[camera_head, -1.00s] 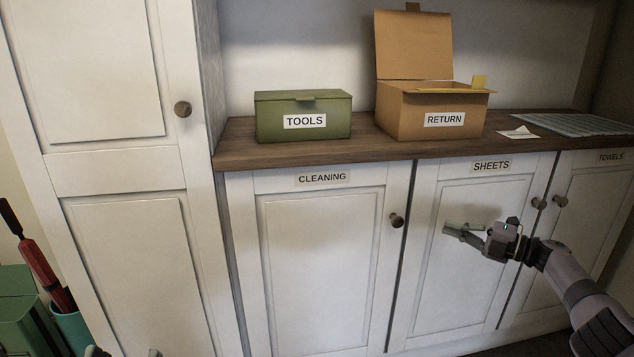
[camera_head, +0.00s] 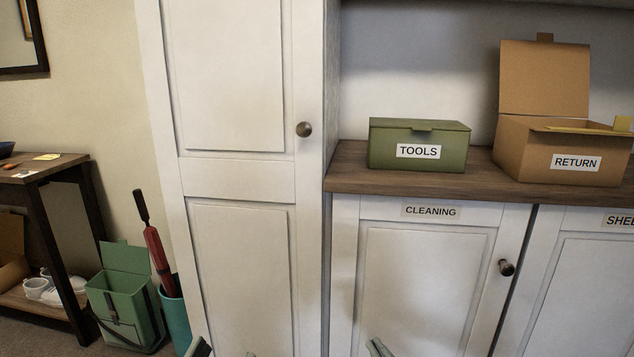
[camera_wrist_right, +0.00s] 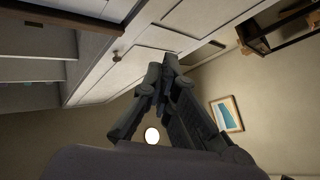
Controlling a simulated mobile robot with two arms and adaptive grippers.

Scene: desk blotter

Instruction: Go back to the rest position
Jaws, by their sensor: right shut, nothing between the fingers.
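My right gripper (camera_head: 378,348) shows only as a small tip at the bottom edge of the head view, in front of the CLEANING cabinet door. In the right wrist view my right gripper (camera_wrist_right: 166,72) has its dark fingers together, with nothing between them. Of my left gripper (camera_head: 202,348), only small parts show at the bottom edge of the head view, in front of the tall white cabinet. Whether it is open or shut is hidden.
A wooden counter (camera_head: 350,181) holds a green TOOLS box (camera_head: 385,150) and an open cardboard RETURN box (camera_head: 520,155). The tall cabinet (camera_head: 235,240) stands left of it. A green bag (camera_head: 120,295), a teal bin (camera_head: 177,320) and a dark table (camera_head: 50,225) are further left.

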